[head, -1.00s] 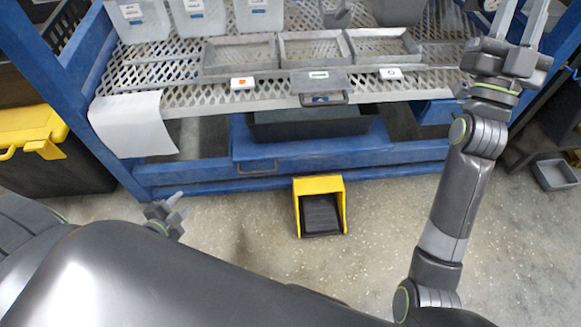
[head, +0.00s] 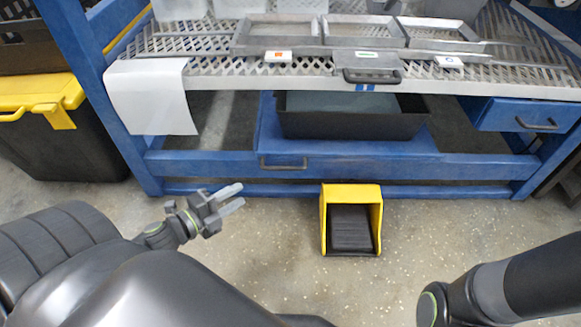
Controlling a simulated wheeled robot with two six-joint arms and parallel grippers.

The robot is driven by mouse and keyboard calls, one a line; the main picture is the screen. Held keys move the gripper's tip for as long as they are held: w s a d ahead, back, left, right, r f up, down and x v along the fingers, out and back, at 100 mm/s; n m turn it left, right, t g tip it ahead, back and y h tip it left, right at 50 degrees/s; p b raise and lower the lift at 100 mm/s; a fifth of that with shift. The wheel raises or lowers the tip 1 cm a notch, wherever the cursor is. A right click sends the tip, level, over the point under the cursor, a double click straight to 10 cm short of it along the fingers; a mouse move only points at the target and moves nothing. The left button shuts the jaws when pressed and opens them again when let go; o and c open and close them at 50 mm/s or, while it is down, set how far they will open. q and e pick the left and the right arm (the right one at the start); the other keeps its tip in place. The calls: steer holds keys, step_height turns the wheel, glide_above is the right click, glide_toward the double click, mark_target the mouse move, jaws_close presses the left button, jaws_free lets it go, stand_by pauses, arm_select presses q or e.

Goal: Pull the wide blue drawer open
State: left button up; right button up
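The wide blue drawer (head: 350,166) is low under the metal-topped bench, its blue front facing me. A dark bar handle (head: 284,165) sits on the left part of that front. I cannot tell any gap around the front. My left gripper (head: 241,195) is in front of and below the handle, to its left in the picture. Its two fingers are apart, with nothing between them, and it does not touch the drawer. My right arm leaves the picture at the lower right, and its gripper is out of view.
A black tub (head: 350,125) stands above the drawer front. A yellow pedal housing (head: 351,190) is on the floor before the bench. A smaller blue drawer (head: 500,115) hangs at the right. A white sheet (head: 152,100) drapes over the bench edge. A yellow-lidded bin (head: 70,140) is at left.

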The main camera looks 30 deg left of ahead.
mark_target(284, 168)
arm_select(q)
steer(key=p+x, duration=0.1)
steer(key=x, duration=1.6)
steer(key=shift+w+f, duration=0.1)
steer(key=shift+f, duration=0.05)
jaws_close()
